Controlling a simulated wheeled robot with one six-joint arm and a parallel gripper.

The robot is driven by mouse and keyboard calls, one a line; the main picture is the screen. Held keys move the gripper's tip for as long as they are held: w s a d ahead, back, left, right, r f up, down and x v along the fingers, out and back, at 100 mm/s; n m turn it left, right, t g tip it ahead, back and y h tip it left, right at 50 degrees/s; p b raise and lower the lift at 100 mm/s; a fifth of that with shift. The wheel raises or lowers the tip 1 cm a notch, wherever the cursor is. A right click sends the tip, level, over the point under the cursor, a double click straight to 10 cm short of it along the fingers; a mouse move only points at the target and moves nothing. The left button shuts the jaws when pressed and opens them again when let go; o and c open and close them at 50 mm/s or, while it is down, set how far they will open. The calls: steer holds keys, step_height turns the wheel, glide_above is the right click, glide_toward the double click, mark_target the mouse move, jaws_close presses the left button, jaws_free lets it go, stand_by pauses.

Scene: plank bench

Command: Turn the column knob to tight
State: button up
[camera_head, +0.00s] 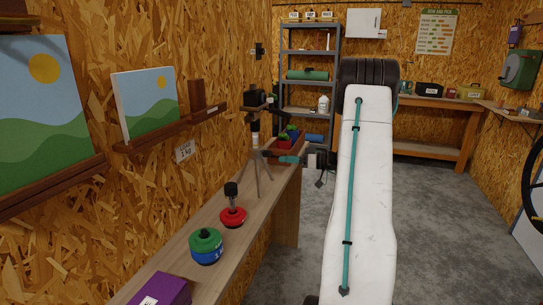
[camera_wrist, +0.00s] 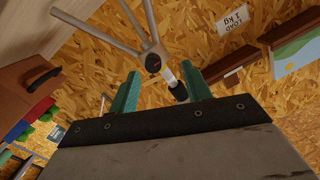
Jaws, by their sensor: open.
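A grey tripod (camera_head: 257,165) with a pale centre column and a black head (camera_head: 258,98) stands on the narrow wooden shelf bench at the left. In the wrist view, its legs meet at a hub with a dark round knob (camera_wrist: 153,63), which bears a small reddish mark. I cannot read the knob's setting. My gripper (camera_head: 284,159) is beside the tripod on its right, with its teal fingers pointing at it. In the wrist view, my gripper (camera_wrist: 160,70) is open, and the knob appears between its fingertips. I cannot tell whether the fingers reach around it.
On the bench (camera_head: 215,213) are a red-based item with a black top (camera_head: 232,210), a green-and-blue round item (camera_head: 206,246) and a purple box (camera_head: 160,290). A red-brown crate (camera_head: 291,145) stands behind the tripod. The board wall with picture ledges (camera_head: 170,133) is close on the left.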

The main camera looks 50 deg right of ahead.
mark_target(267, 154)
steer(key=w+a+n, duration=0.1)
steer(key=w, duration=0.6)
steer(key=shift+a+r+t, duration=0.2)
steer(key=shift+r+t, duration=0.05)
steer(key=shift+t, duration=0.15)
steer(key=c, duration=1)
